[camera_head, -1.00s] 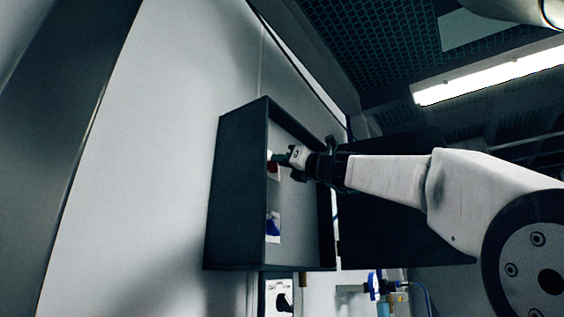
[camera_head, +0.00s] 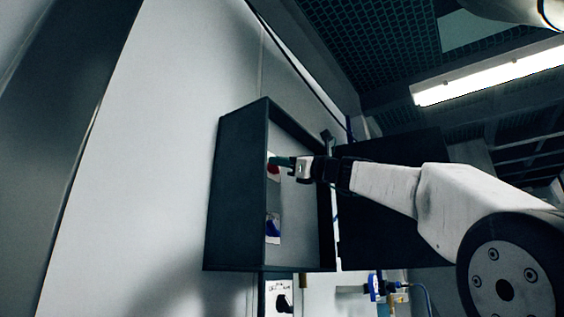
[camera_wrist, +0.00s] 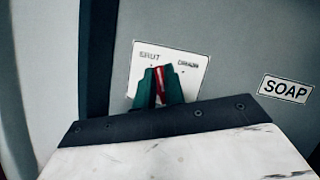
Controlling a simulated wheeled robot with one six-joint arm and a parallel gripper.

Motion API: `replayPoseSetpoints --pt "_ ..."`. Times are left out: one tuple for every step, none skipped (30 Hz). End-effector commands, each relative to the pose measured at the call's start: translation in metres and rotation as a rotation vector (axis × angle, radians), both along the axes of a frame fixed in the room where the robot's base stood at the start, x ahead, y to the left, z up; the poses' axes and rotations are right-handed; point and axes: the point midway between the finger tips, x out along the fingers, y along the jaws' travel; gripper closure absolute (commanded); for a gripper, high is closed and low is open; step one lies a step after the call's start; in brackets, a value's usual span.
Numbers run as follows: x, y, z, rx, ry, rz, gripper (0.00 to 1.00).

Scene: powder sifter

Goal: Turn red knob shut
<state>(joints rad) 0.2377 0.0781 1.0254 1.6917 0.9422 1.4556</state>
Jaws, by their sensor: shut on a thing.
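The red knob (camera_wrist: 159,83) sits on a white plate (camera_wrist: 193,72) in the wrist view. The plate has print at its upper left that looks like "SHUT" and a blurred word at its right. My gripper (camera_wrist: 158,92) is shut on the red knob, with one green fingertip on each side of it. The knob's handle stands close to upright in this view, tilted slightly. In the head view the red knob (camera_head: 273,170) shows in part at my gripper's green tips (camera_head: 282,161), inside a dark wall box (camera_head: 237,190).
A blue knob (camera_head: 272,229) on its own white plate is below, in the same box. The box's dark door (camera_head: 385,235) stands open on the right, behind my arm. A "SOAP" label (camera_wrist: 285,89) is right of the red knob's plate. The box's side wall (camera_wrist: 99,60) is close on the left.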

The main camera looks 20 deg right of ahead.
Motion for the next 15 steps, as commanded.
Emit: replayPoseSetpoints --pt "0.0034 -0.0002 -0.0041 -0.035 -0.016 0.002 1.00" --pt "0.0035 -0.0003 -0.0042 -0.054 -0.030 0.002 1.00" --pt "0.0035 -0.0001 -0.0047 -0.081 -0.049 0.002 1.00" --pt "0.0034 -0.0001 -0.0047 -0.099 -0.063 0.001 1.00" --pt "0.0031 -0.0001 -0.0045 -0.118 -0.077 0.000 1.00" --pt "0.0028 0.0002 -0.0047 -0.143 -0.095 0.001 1.00" --pt "0.0029 0.0001 -0.0049 -0.159 -0.105 0.001 1.00" --pt "0.0030 0.0001 -0.0051 -0.175 -0.117 0.000 1.00" --pt "0.0029 0.0004 -0.0052 -0.195 -0.131 0.001 1.00" --pt "0.0028 0.0005 -0.0053 -0.208 -0.142 0.002 1.00" --pt "0.0029 0.0005 -0.0055 -0.221 -0.152 0.000 1.00" --pt "0.0027 0.0006 -0.0055 -0.236 -0.163 0.001 1.00" --pt "0.0024 0.0008 -0.0054 -0.247 -0.171 0.001 1.00" --pt "0.0021 0.0011 -0.0054 -0.258 -0.179 0.001 1.00" --pt "0.0021 0.0011 -0.0054 -0.270 -0.187 0.001 1.00"
